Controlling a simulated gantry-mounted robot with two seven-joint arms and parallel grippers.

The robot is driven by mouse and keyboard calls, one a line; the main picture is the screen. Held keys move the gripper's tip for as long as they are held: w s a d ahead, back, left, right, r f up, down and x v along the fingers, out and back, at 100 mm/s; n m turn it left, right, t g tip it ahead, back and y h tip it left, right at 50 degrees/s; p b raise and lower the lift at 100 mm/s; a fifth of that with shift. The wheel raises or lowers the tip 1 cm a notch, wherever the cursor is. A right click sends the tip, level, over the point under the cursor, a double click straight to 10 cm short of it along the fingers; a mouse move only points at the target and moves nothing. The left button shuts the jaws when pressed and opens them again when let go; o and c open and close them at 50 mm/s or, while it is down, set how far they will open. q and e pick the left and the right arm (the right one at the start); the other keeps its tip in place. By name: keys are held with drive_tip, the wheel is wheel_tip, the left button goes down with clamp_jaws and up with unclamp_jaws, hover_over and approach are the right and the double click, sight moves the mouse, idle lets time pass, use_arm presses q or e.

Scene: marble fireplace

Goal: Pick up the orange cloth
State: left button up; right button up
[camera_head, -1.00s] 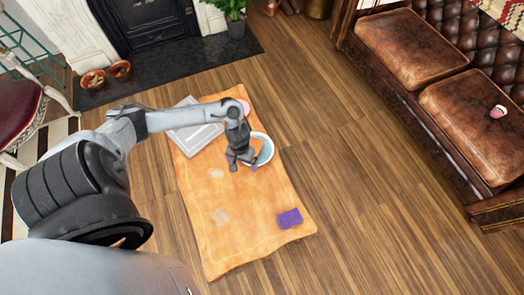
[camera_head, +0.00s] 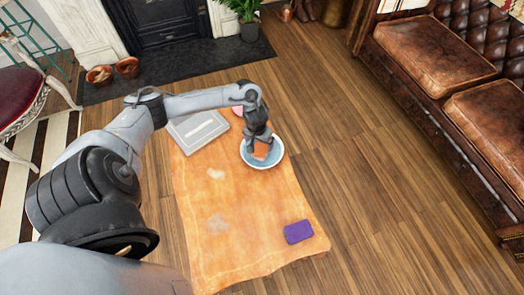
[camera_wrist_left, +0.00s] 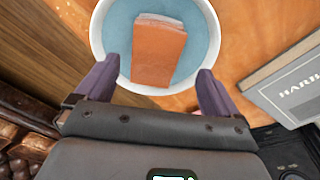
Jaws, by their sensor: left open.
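The orange cloth (camera_head: 262,151) looks like a folded, block-shaped piece standing in a white bowl (camera_head: 278,156) with blue inside. In the left wrist view the cloth (camera_wrist_left: 158,55) shows upright in the bowl (camera_wrist_left: 97,35), its top edge paler. My left gripper (camera_head: 259,144) is over the bowl, pointing down, and partly hides the cloth. In the left wrist view its two purple-grey fingers are spread wide, one to each side of the cloth, with gaps between; it holds nothing. My right gripper is not in view.
The bowl stands on an orange wooden table (camera_head: 250,220) with pale smudges. A grey book (camera_head: 197,130) lies left of the bowl, a pink item (camera_head: 238,110) behind it, and a purple sponge-like block (camera_head: 298,232) near the front right. A brown leather sofa (camera_head: 440,60) stands right.

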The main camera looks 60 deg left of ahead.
sight(262, 146)
use_arm(q)
drive_tip(key=shift+w+a+f+b, duration=0.1)
drive_tip(key=shift+w+f+b, duration=0.15)
drive_tip(key=shift+f+b, duration=0.6)
drive_tip(key=shift+w+d+f+b, duration=0.1)
drive_tip(key=shift+w+f+b, duration=0.15)
drive_tip(key=shift+f+b, duration=0.65)
drive_tip(key=shift+w+a+f+b, duration=0.1)
drive_tip(key=shift+w+f+b, duration=0.15)
drive_tip(key=shift+f+b, duration=0.6)
drive_tip(key=shift+f+p, duration=0.25)
drive_tip(key=shift+p, duration=0.1)
drive_tip(key=c, duration=1.1)
drive_tip(key=shift+c, duration=0.2)
